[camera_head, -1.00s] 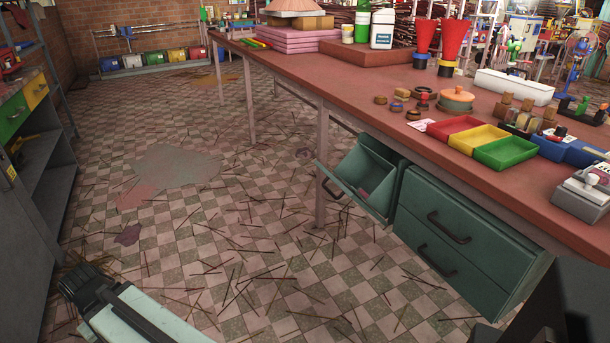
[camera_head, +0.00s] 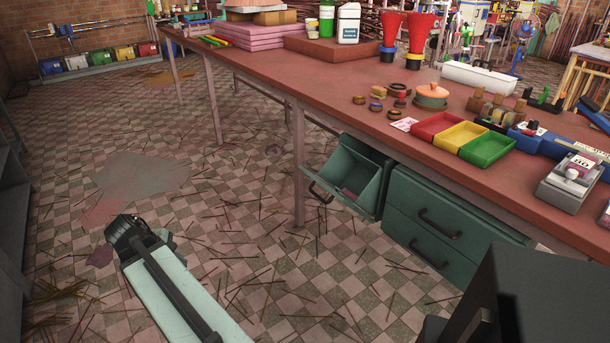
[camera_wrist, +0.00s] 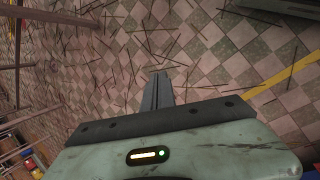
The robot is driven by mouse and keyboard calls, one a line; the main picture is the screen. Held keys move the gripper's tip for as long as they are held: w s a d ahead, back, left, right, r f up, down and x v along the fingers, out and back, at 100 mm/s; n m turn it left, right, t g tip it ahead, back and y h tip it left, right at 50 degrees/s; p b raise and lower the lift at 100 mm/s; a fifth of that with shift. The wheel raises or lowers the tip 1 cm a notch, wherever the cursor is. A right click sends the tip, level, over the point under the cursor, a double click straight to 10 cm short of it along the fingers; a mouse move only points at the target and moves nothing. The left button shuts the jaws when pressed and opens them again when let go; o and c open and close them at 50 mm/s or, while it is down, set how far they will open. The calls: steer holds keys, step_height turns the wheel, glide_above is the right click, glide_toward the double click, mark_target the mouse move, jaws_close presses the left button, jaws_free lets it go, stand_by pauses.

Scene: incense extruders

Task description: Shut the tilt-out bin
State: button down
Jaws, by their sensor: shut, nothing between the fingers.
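The tilt-out bin (camera_head: 368,188) is a green box under the near side of the long red-brown table, left of a green drawer unit. It is tilted open, its front leaning out and its inside showing. A dark bar handle (camera_head: 320,190) is on its front. Something pinkish lies inside. My gripper's dark fingers (camera_wrist: 161,76) are together in the wrist view, with only the tiled floor beyond them. My pale green arm shows at lower left in the head view, well left of the bin and apart from it. I cannot make out the fingers there.
The closed drawer unit (camera_head: 430,225) stands right of the bin. A table leg (camera_head: 298,165) is just left of it. The table (camera_head: 300,95) carries trays, tins and bottles. The checkered floor between my arm and the bin holds only thin scattered sticks. Dark shelving (camera_head: 10,220) is at far left.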

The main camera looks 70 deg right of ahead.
steer(key=s+d+r+n+g+h+p, duration=0.1)
steer(key=s+d+r+n+g, duration=0.1)
steer(key=s+d+r, duration=0.45)
steer(key=s+d+r+n+g+h+p, duration=0.1)
steer(key=s+d+r+n+h+p, duration=0.15)
steer(key=s+d, duration=0.7)
steer(key=s+d+r+n+g+h+p, duration=0.15)
steer(key=s+d+r, duration=0.35)
steer(key=d, duration=0.6)
steer(key=s+d+f+b, duration=0.3)
steer(key=s+d+b, duration=0.1)
steer(key=d, duration=0.5)
steer(key=shift+s+d+n+y, duration=0.3)
steer(key=shift+s+y, duration=0.1)
steer(key=shift+s, duration=0.45)
steer(key=shift+f+g, duration=0.1)
steer(key=shift+g, duration=0.15)
steer(key=shift+w, duration=0.1)
